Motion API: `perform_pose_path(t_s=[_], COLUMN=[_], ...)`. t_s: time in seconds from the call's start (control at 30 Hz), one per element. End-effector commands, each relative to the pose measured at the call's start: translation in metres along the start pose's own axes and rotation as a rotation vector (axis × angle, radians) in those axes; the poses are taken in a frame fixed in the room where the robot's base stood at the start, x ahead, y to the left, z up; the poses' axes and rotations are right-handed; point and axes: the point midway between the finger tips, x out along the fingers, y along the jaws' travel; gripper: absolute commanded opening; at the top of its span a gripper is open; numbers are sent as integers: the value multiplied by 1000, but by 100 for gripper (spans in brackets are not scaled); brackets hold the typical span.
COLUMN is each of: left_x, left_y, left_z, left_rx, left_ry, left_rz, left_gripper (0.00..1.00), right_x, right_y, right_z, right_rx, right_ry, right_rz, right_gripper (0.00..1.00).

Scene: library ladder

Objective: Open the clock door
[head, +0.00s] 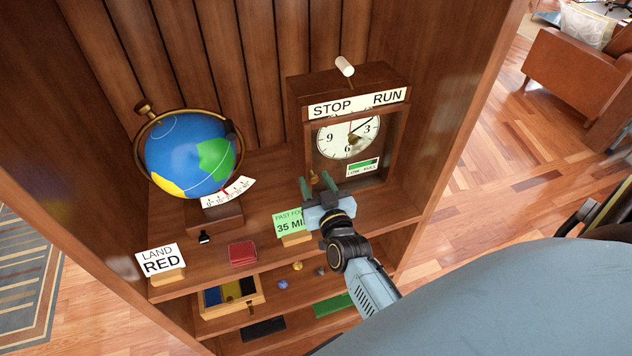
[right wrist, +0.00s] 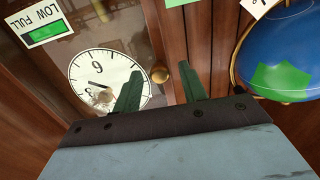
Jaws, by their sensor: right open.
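The clock (head: 349,88) is a wooden case on the right of the shelf, with a STOP/RUN label and a white lever on top. Its framed glass door (head: 393,146) appears closed over the white dial (head: 347,139). A small brass door knob (head: 313,177) is on the door's left side. My right gripper (head: 318,186) is open in front of it, low at the door. In the right wrist view, the brass knob (right wrist: 183,70) shows between or just beyond the open green fingers (right wrist: 160,88). I cannot tell whether they touch it. My left gripper is out of view.
A globe (head: 190,155) stands left of the clock. A green card (head: 288,223), a LAND RED card (head: 161,262) and a red block (head: 243,253) are along the shelf edge. A tray (head: 259,297) sits on the lower shelf. The cabinet side wall is close right of the clock.

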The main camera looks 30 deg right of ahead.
Motion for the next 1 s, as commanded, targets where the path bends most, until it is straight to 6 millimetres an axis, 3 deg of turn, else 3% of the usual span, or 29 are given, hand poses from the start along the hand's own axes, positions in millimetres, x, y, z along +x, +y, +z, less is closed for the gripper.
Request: perform_pose_path(t_s=[0.3,0.63,1.0], left_x=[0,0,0], left_y=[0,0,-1], left_z=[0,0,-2], left_rx=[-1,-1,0], left_ry=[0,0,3], left_rz=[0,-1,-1], left_gripper=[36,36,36], right_x=[2,2,1], right_y=[0,0,2], right_z=[0,0,0], right_rx=[0,0,-2], right_ry=[-1,0,0], right_rz=[0,0,-12], right_gripper=[42,0,0])
